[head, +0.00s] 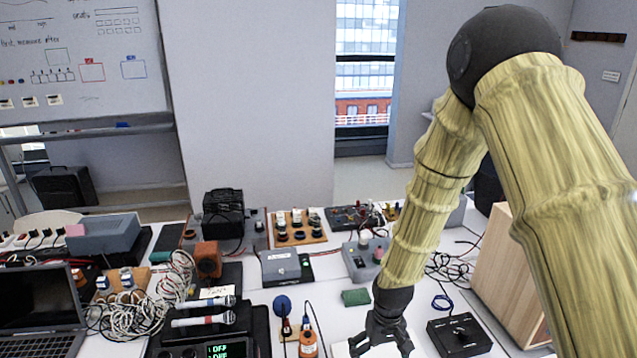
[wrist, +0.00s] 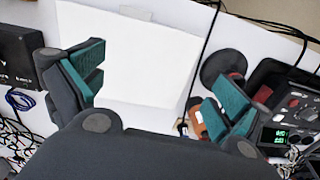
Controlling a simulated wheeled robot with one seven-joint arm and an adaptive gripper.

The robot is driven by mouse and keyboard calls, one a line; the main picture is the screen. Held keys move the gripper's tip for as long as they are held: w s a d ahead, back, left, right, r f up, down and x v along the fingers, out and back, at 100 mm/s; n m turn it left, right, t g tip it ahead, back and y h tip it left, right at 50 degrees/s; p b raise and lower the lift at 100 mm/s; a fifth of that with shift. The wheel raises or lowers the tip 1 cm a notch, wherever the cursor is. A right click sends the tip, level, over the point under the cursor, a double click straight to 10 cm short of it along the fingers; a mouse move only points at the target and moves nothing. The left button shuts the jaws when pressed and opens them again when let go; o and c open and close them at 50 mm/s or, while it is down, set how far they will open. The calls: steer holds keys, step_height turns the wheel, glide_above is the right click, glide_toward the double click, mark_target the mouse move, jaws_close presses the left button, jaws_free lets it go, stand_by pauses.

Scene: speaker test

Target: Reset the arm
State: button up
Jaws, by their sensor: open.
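My gripper (head: 381,343) hangs at the end of my arm over the front middle of the white table (head: 345,322) in the head view. In the wrist view my gripper (wrist: 155,88) shows its two fingers with teal pads spread wide apart. Nothing is between the fingers. A blank white sheet or panel (wrist: 130,60) lies below and beyond them. My arm comes down from the upper right of the head view, bent at the elbow.
A black box with a knob (head: 459,335) sits just right of my gripper. An orange bottle-like item (head: 308,343) stands to its left. A wooden box (head: 508,275) is at the right. Microphones (head: 203,320), cables (head: 140,300) and a laptop (head: 38,305) crowd the left.

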steer(key=s+d+f+m+b, duration=0.1)
steer(key=s+d+f+b, duration=0.25)
steer(key=s+f, duration=1.05)
steer(key=s+d+f+b, duration=0.2)
steer(key=s+f, duration=0.4)
steer(key=s, duration=0.2)
steer(key=s+d+f+m+b, duration=0.1)
steer(key=s+d+f+b, duration=0.1)
steer(key=s+f, duration=0.5)
steer(key=shift+s, duration=0.95)
steer(key=shift+d, duration=0.1)
